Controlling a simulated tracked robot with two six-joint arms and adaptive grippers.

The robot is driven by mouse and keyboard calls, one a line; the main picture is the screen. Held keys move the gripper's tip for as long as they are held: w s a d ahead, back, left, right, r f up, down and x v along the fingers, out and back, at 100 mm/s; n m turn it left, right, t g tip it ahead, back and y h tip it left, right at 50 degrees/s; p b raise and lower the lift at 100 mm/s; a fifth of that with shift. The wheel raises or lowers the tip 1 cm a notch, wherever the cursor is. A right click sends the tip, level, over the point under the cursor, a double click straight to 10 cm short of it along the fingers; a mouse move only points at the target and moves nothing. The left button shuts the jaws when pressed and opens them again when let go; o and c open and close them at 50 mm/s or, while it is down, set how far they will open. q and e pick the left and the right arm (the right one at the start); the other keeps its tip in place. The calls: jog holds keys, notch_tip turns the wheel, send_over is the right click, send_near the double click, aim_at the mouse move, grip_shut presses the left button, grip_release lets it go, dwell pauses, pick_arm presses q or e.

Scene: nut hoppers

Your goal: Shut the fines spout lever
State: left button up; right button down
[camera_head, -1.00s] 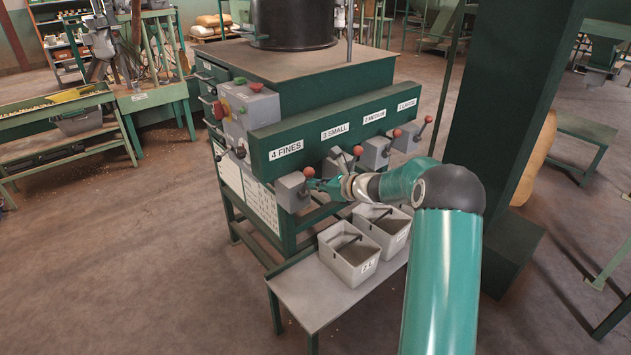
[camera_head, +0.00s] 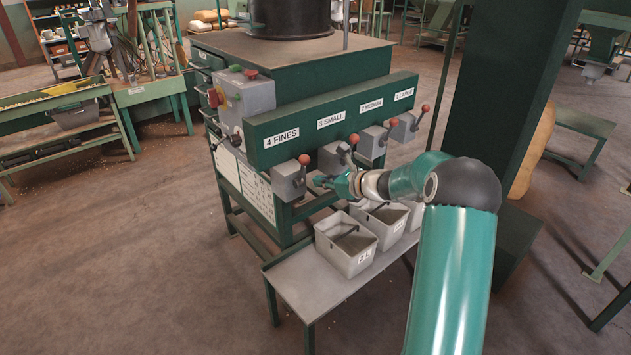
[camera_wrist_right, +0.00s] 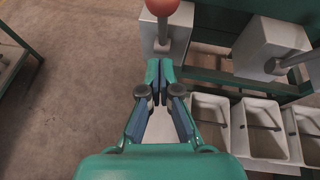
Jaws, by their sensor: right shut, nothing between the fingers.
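The fines spout (camera_head: 287,184) is a grey box at the left end of the row, under the "4 FINES" label (camera_head: 282,138). Its lever has a red ball knob (camera_head: 304,159) and stands roughly upright. My right gripper (camera_head: 319,181) is just right of and below the knob, apart from it. In the right wrist view the shut, empty fingertips (camera_wrist_right: 159,70) point at the fines spout, with the lever stem (camera_wrist_right: 162,32) and red knob (camera_wrist_right: 162,6) beyond them. My left gripper is not in view.
The small spout (camera_head: 335,157) and its lever (camera_head: 354,139) are to the right. Grey bins (camera_head: 335,253) stand on a low table (camera_head: 305,285) below the spouts. A thick green post (camera_head: 505,85) rises behind my right arm. Floor to the left is open.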

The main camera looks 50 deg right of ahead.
jog(key=v, duration=0.9)
jog(key=shift+s+r, duration=0.25)
jog(key=shift+r, duration=0.25)
jog(key=shift+d, duration=0.1)
